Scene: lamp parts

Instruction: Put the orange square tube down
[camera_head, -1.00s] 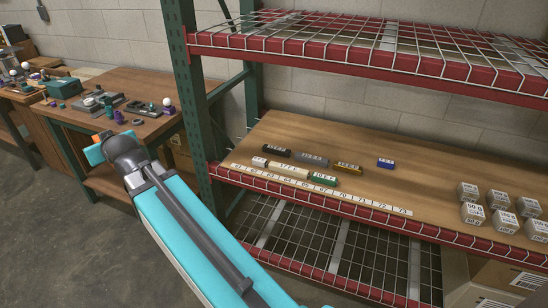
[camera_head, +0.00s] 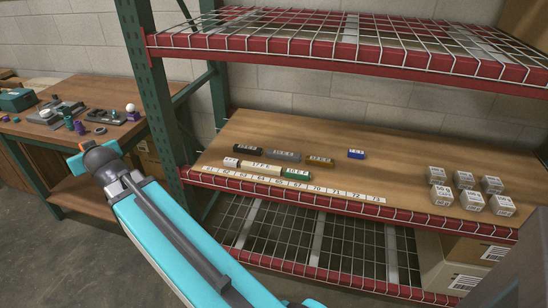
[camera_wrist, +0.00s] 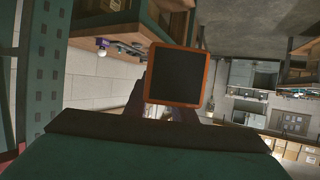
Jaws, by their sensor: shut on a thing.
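The orange square tube (camera_wrist: 174,104) is seen end-on in the wrist view, as an orange square rim around a dark opening. My gripper (camera_wrist: 165,113) is shut on it; only dark finger parts show below and left of the tube. In the head view a small orange bit of the tube (camera_head: 84,146) shows past the end of my teal arm. There the arm hides the jaws and most of the tube. The tube is held up in front of the left workbench (camera_head: 62,135), apart from its top.
A shelf rack with a red front beam (camera_head: 330,207) stands ahead. Its wooden deck carries a numbered strip (camera_head: 285,184), several coloured blocks and several grey cubes (camera_head: 464,180). A green upright (camera_head: 158,100) stands between rack and workbench. Bare deck lies behind the strip's right half.

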